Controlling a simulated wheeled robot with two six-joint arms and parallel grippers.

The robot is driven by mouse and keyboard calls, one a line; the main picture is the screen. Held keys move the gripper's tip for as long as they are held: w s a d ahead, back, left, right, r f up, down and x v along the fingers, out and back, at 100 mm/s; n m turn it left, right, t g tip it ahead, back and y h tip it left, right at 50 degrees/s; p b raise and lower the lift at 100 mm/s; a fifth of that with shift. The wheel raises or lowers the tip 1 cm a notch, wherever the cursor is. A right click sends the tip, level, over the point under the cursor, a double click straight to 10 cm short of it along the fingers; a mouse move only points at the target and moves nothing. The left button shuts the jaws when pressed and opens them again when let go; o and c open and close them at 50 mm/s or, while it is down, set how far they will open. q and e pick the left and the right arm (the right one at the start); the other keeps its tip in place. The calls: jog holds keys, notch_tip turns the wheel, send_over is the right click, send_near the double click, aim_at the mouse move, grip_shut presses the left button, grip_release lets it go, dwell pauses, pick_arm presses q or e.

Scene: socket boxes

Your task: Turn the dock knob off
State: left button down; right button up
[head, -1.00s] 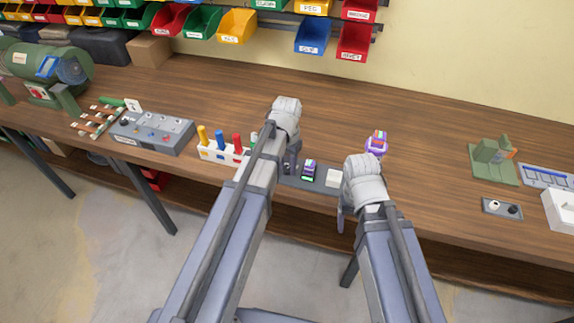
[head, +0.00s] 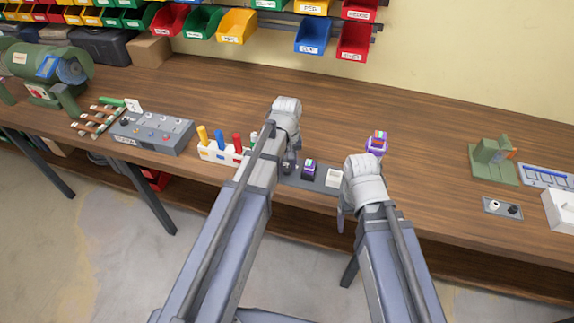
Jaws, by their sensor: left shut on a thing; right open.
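The dark grey dock (head: 322,181) lies at the front of the workbench between my two arms. It carries a small block with a purple and black body (head: 309,168) and a white square pad (head: 333,178). My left gripper (head: 289,167) points down at the dock's left end, shut on the dark dock knob, which is mostly hidden by the gripper and forearm. The knob's setting cannot be read. My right gripper (head: 342,219) is open at the dock's right end, near the bench's front edge, partly hidden by its own wrist.
A purple block with coloured stripes (head: 376,144) stands behind my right wrist. A white rack (head: 221,154) with coloured pegs and a grey control panel (head: 152,132) are to the left. A green device (head: 493,160) stands at the right. The bench middle behind is clear.

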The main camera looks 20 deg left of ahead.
aim_at(287, 168)
pick_arm(q)
jog(key=shift+n, duration=1.4)
jog(key=c, duration=0.5)
grip_release()
notch_tip(287, 168, up, 8)
jog(key=p, duration=0.8)
jog(key=shift+f, duration=0.1)
